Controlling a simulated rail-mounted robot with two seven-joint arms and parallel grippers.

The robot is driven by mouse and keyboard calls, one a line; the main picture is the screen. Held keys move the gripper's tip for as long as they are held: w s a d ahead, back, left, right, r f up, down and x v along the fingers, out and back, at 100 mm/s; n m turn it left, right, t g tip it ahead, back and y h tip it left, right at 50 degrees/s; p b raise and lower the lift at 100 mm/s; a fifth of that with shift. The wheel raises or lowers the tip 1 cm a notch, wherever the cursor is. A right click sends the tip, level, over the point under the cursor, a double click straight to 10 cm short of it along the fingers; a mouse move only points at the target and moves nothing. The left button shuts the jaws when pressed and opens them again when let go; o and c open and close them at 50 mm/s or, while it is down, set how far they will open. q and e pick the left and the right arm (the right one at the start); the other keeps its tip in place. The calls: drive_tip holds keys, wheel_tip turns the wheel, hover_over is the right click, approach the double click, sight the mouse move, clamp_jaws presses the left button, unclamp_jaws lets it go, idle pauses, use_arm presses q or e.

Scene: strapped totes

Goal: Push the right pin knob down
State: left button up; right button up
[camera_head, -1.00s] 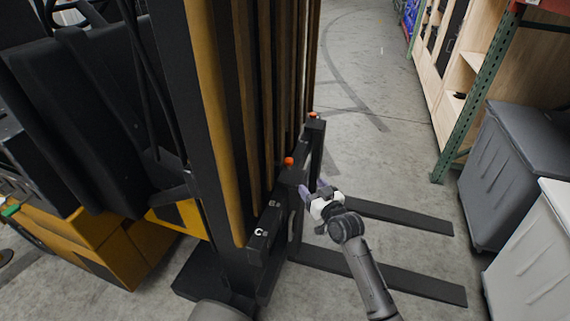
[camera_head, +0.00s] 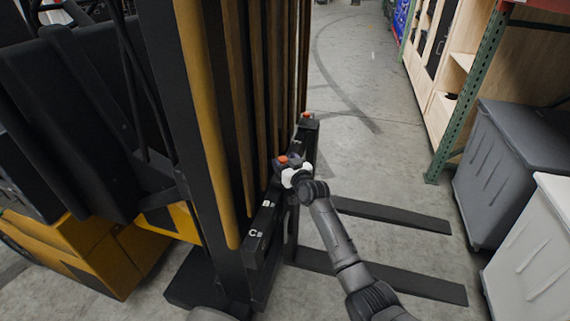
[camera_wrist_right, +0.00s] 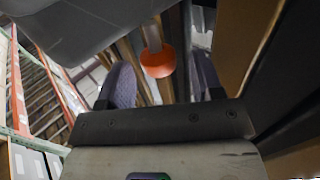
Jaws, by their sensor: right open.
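Two orange pin knobs sit on the forklift's black carriage bar (camera_head: 262,225). The nearer knob (camera_head: 283,159) is at my right gripper (camera_head: 287,165); the farther knob (camera_head: 306,114) stands near the bar's far end, apart from the gripper. In the right wrist view, an orange knob (camera_wrist_right: 158,62) on a pale stem shows between the two open purple-grey fingers (camera_wrist_right: 165,82), closer to the left one. I cannot tell whether any finger touches it. My left gripper is not in view.
The yellow and black forklift mast (camera_head: 205,120) rises left of the gripper. Two black forks (camera_head: 395,215) extend right, low over the floor. Grey bins (camera_head: 515,165) and a green rack post (camera_head: 470,95) stand at the right. Floor beyond the forks is clear.

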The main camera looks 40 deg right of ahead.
drive_tip(key=shift+w, duration=0.15)
clamp_jaws()
idle(0.6)
